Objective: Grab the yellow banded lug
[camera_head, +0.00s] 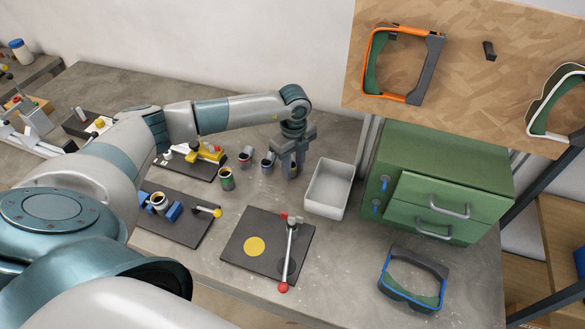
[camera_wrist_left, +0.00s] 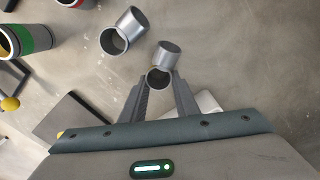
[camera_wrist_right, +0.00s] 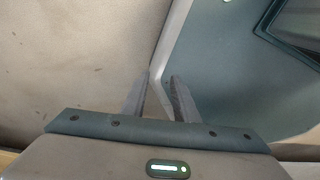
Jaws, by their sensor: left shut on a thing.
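My left gripper (camera_head: 291,168) points down at the table, left of the white bin. In the left wrist view its fingers (camera_wrist_left: 161,80) are shut on a grey lug (camera_wrist_left: 169,50), a short hollow cylinder. No yellow band can be made out on it, as the fingers hide part of its side. Another grey lug (camera_wrist_left: 122,30) lies just beside it. In the head view a blue-marked lug (camera_head: 267,163), a red-banded lug (camera_head: 246,157) and a green-banded lug (camera_head: 227,179) stand left of the gripper. My right gripper (camera_wrist_right: 160,77) is empty, with a narrow gap between its fingers.
The white bin (camera_head: 330,188) stands right of the left gripper, beside the green drawer cabinet (camera_head: 440,165). A dark plate with a yellow disc (camera_head: 254,246) and a red-ended lever lies in front. A blue clamp fixture (camera_head: 173,212) is at the left. A blue-edged frame (camera_head: 413,280) lies front right.

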